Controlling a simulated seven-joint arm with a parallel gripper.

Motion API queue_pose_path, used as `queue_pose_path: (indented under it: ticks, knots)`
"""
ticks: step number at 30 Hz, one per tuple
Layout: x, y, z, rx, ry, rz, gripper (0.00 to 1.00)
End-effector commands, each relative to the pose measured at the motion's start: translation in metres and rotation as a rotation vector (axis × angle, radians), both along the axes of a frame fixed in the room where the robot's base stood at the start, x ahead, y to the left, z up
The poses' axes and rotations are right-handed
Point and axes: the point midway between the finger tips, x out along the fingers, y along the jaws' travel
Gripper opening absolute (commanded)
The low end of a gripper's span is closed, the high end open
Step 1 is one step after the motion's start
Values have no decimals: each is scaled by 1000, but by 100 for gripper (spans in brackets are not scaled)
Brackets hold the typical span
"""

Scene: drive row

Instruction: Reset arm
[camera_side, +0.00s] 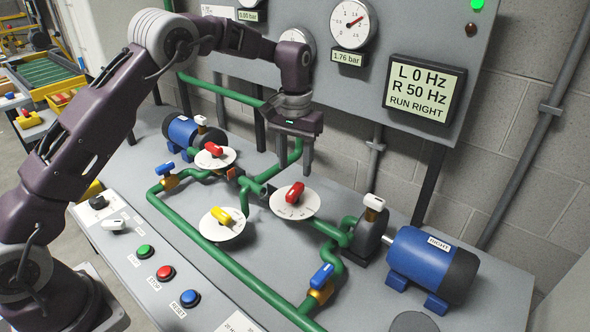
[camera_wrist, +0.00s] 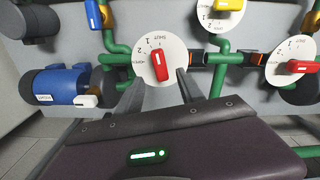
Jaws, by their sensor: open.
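My gripper (camera_side: 293,167) hangs from the bent arm over the workbench, fingers pointing down. It is open and empty. Its fingertips are above and slightly behind the white dial (camera_side: 300,207) with a red handle (camera_side: 295,192), apart from it in the side view. In the wrist view the two fingers (camera_wrist: 160,84) point toward that dial, and its red handle (camera_wrist: 160,63) lies between their lines. The handle points near the SHUT mark there.
Green pipes (camera_side: 200,250) run around the dials. A second red-handled dial (camera_side: 215,160) and a yellow-handled dial (camera_side: 222,225) stand nearby. Blue-handled valves (camera_side: 322,274), a blue right motor (camera_side: 420,262) and push buttons (camera_side: 190,298) surround them. The panel display (camera_side: 426,90) reads RUN RIGHT.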

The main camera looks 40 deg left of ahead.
Motion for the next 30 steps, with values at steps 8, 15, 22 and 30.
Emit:
queue_pose_path:
  ticks: [8,15,22,30]
  knots:
    - [-12,1,31,-8,-33,-3,45]
    - [-133,-2,159,-33,-213,-62,45]
    - [-291,-7,182,5,-399,-162,45]
    - [-363,-6,149,54,-490,-216,45]
